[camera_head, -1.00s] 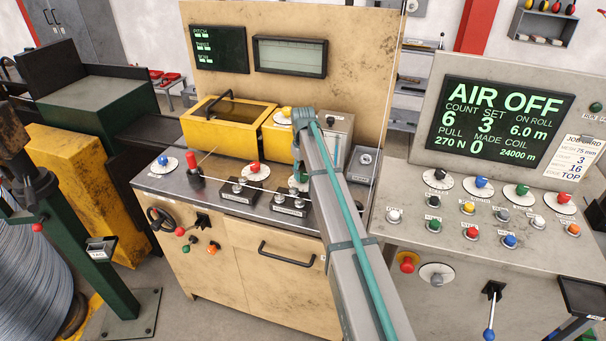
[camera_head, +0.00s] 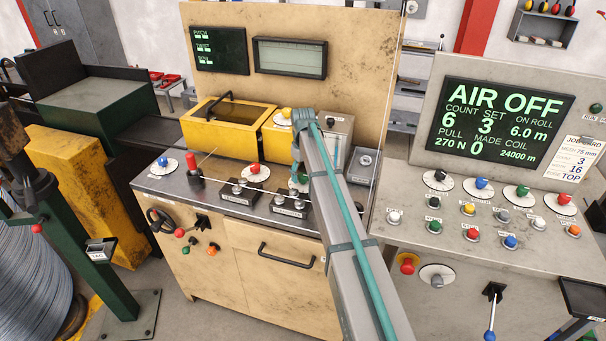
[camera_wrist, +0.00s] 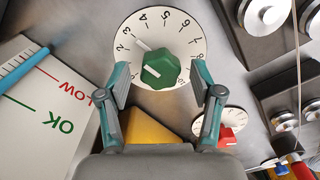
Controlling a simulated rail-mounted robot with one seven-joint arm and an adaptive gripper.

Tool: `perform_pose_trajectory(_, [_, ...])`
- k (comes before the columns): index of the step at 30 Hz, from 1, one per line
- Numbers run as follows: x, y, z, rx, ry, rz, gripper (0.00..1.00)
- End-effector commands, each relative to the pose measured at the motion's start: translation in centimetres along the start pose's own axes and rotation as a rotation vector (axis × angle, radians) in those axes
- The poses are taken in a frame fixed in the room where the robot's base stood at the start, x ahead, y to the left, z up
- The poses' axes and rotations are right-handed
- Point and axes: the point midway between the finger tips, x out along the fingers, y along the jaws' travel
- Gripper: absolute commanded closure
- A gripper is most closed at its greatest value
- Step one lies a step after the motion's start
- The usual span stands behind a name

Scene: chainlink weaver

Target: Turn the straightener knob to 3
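A green knob (camera_wrist: 161,69) sits on a round white numbered dial (camera_wrist: 178,30) in the wrist view. Its white pointer line aims up and left, at about the 3. No name label for this knob is readable. My gripper (camera_wrist: 161,78) is open, with one finger to each side of the green knob; I see a gap at both sides and no clear contact. In the head view, the green knob (camera_head: 302,178) is mostly hidden behind my arm.
A red knob on a white dial (camera_wrist: 232,118) lies close by at the lower right. Dark roller blocks (camera_wrist: 262,50) stand to the right. A white gauge card marked LOW and OK (camera_wrist: 40,110) is at the left. A yellow box (camera_head: 228,120) stands behind on the bench.

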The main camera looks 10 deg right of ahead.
Motion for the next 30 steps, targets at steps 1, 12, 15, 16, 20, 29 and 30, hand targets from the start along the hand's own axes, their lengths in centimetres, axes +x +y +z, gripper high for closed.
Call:
perform_pose_trajectory(1, [0.0, 0.0, 0.0, 0.000, 0.000, 0.000, 0.35])
perform_pose_trajectory(12, [-1.6, 0.0, -0.1, 0.000, 0.002, 0.001, 0.35])
perform_pose_trajectory(15, [-3.1, 0.0, -0.1, 0.000, 0.002, 0.001, 0.35])
perform_pose_trajectory(16, [-3.7, 0.1, -0.1, 0.000, 0.002, 0.001, 0.35])
perform_pose_trajectory(20, [-6.3, 0.1, -0.1, 0.000, 0.002, 0.001, 0.35])
perform_pose_trajectory(29, [-10.9, 0.0, -0.1, 0.000, 0.001, 0.000, 0.35])
perform_pose_trajectory(30, [-11.3, 0.0, -0.1, 0.000, 0.001, 0.000, 0.35])
